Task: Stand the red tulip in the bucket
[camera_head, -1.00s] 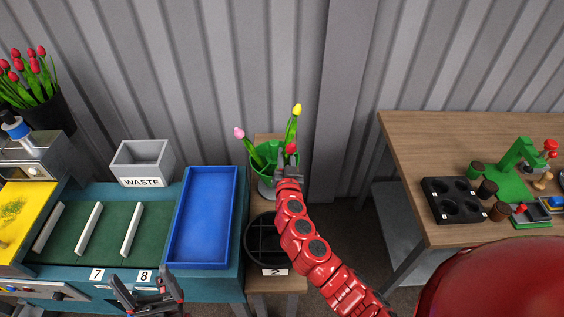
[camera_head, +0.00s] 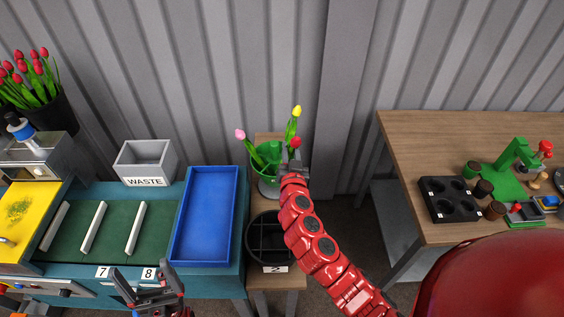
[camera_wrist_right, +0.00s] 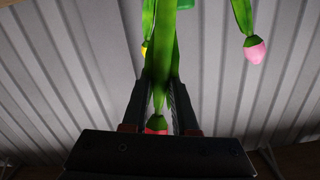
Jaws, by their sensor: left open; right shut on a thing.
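The red tulip (camera_head: 296,142) is in my right gripper (camera_head: 291,166), above the right side of the green bucket (camera_head: 254,178). The right wrist view shows the gripper (camera_wrist_right: 160,95) shut on its green stem, with the red head (camera_wrist_right: 156,124) near the palm. A pink tulip (camera_head: 240,134) and a yellow tulip (camera_head: 297,111) lean out of the bucket; both show in the right wrist view, pink (camera_wrist_right: 254,49) and yellow (camera_wrist_right: 144,50). My gripper hides part of the bucket, and I cannot tell where the red tulip's stem end is. My left gripper (camera_head: 153,290) is open and empty at the bottom left.
A blue tray (camera_head: 234,215), a grey waste bin (camera_head: 146,162) and a green slotted board (camera_head: 117,232) are to the left. A wooden table (camera_head: 418,148) is at the right. A corrugated wall rises close behind.

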